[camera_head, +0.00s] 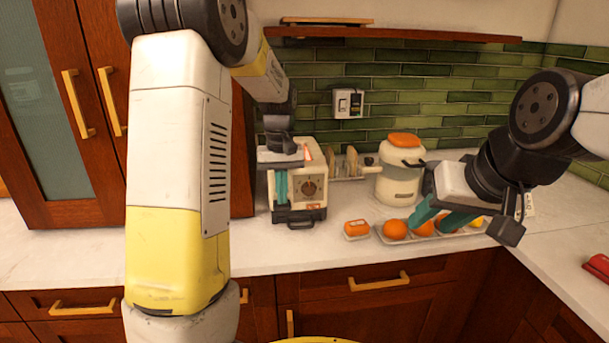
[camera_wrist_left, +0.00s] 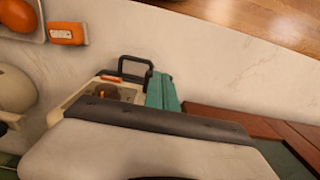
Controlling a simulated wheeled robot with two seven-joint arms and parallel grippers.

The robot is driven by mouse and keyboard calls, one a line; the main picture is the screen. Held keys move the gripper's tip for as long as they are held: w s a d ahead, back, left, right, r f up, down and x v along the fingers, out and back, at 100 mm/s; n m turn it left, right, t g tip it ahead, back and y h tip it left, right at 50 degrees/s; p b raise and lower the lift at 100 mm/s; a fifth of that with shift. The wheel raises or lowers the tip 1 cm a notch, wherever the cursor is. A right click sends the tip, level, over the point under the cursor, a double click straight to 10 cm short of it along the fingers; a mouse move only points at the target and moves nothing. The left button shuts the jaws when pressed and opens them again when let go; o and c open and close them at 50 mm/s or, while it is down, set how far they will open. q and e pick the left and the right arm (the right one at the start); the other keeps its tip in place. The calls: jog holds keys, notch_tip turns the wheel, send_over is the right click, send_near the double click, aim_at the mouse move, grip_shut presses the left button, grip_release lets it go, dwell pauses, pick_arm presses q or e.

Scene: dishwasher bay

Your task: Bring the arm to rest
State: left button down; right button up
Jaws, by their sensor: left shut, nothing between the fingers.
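My left gripper (camera_head: 281,188) hangs in front of the left side of a cream box-shaped appliance (camera_head: 311,188) with a dark dial. Its teal fingers point down and are together, with nothing visible between them. In the left wrist view the teal fingers (camera_wrist_left: 162,92) show beside the same appliance (camera_wrist_left: 117,88). I cannot tell whether they touch it. My left arm crosses the left half of the head view. My right gripper (camera_head: 440,218) is over the tray of fruit at the right, its teal fingers spread apart. I cannot see it holding anything.
A tray (camera_head: 437,237) holds oranges (camera_head: 395,229), partly hidden by my right gripper. A small orange-topped box (camera_head: 357,229) and a cream canister (camera_head: 399,184) stand nearby. A rack (camera_head: 350,165) stands behind. The counter (camera_head: 60,245) at left is clear. A shelf (camera_head: 390,34) crosses above.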

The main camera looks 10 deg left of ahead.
pick_arm(q)
jog(key=shift+s+d+r, duration=0.1)
jog(key=shift+s+r, duration=0.1)
jog(key=shift+r, duration=0.45)
jog(key=shift+s+r, duration=0.2)
jog(key=shift+r, duration=0.45)
jog(key=s+r+m+t+h, duration=0.1)
jog(key=s+r+m+t, duration=0.1)
jog(key=s, duration=0.9)
jog(key=s+d+r+m+t+h, duration=0.1)
jog(key=s+r+t, duration=0.3)
jog(key=s, duration=0.7)
notch_tip(320, 180, up, 3)
jog(key=shift+s+d+f+m, duration=0.2)
jog(key=shift+d+m, duration=0.1)
jog(key=shift+m, duration=0.1)
